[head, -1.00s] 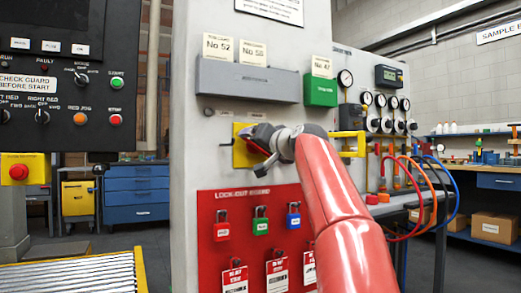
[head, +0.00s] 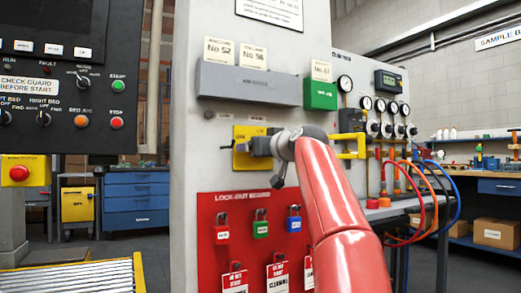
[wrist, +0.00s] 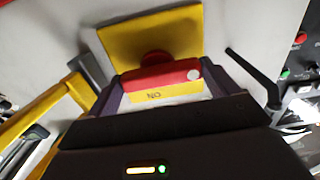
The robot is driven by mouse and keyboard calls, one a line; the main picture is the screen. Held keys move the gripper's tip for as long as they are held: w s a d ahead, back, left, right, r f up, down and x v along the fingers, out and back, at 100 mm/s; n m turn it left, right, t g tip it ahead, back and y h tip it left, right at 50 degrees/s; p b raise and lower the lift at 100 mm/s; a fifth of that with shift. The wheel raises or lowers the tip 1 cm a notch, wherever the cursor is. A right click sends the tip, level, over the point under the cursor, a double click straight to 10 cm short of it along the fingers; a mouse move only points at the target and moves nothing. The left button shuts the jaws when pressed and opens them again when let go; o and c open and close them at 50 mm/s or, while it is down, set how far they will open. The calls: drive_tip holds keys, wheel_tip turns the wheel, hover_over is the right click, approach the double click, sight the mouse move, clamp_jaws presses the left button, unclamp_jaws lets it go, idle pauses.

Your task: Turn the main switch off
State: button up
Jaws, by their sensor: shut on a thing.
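The main switch has a yellow plate (head: 243,160) on the grey cabinet, mostly behind my gripper in the head view. Its red handle (wrist: 158,77) shows in the wrist view, in front of the yellow plate (wrist: 150,35), and lies across between my two fingers. A yellow strip with "ON" (wrist: 155,96), upside down in that view, shows just below the handle. My gripper (head: 258,146) is at the plate, shut on the handle. The handle is hidden in the head view, and its exact angle on the plate is hard to tell.
A red lock-out board (head: 238,210) with several padlocks and tags is below the switch. A yellow bracket (head: 352,146) juts out to the right of the gripper. A grey tray (head: 247,84) and a green box (head: 320,93) are above. A black control panel (head: 60,120) stands at left.

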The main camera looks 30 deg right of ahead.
drive_tip(key=shift+f, duration=0.1)
drive_tip(key=o, duration=0.8)
drive_tip(key=shift+s, duration=0.1)
drive_tip(key=s+b, duration=0.1)
drive_tip(key=s, duration=0.6)
drive_tip(key=shift+s+b, duration=0.3)
drive_tip(key=shift+b, duration=0.1)
